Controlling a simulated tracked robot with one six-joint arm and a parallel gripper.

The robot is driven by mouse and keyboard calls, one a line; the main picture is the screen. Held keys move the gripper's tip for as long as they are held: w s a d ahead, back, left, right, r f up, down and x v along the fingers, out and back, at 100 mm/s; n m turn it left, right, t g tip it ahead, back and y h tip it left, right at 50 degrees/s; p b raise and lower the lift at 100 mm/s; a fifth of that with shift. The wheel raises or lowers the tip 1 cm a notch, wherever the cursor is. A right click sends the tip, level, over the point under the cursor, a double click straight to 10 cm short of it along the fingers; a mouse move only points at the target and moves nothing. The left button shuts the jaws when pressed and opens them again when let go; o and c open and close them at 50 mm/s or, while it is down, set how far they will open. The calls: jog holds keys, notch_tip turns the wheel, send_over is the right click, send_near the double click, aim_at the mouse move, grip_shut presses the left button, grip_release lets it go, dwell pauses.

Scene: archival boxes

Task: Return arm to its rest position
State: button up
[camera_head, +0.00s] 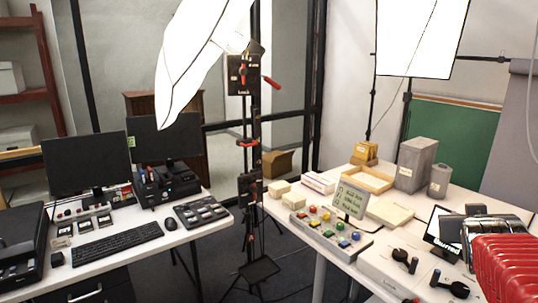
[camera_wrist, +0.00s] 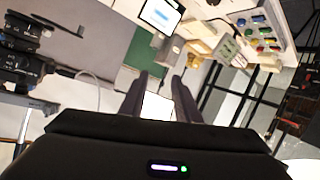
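My gripper (camera_wrist: 159,78) shows in the wrist view as two dark fingers with a clear gap between them. It is open, and nothing is held between the fingers. A bright white panel lies beyond the gap. The wrist view is strongly tilted, with the table and its boxes in its upper part, away from the fingers. In the head view a red ribbed part and a metal part, apparently of my arm, reach in at the lower right over the right table's edge. The fingertips cannot be made out there.
The right table carries a button panel (camera_head: 328,231), a grey box (camera_head: 415,163), a wooden tray (camera_head: 362,180) and small black tools (camera_head: 449,284). The left desk holds monitors (camera_head: 88,163) and a keyboard (camera_head: 104,246). A light stand (camera_head: 254,200) stands between them.

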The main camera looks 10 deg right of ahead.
jog(key=a+f+n+y, duration=0.1)
jog(key=a+f+y, duration=0.2)
jog(key=a, duration=0.8)
jog(key=s+a+f+n+g+y, duration=0.1)
jog(key=s+a+f+y, duration=0.1)
jog(key=a, duration=0.6)
jog(key=s+a+f+n+g+y, duration=0.1)
jog(key=s+a+f+g+y, duration=0.1)
jog(key=s+a+f, duration=0.3)
jog(key=s+a+f+n+g+y, duration=0.2)
jog(key=s+a, duration=0.4)
jog(key=a, duration=0.5)
jog(key=shift+a+f, duration=0.35)
jog(key=shift+f, duration=0.45)
jog(key=shift+s, duration=0.1)
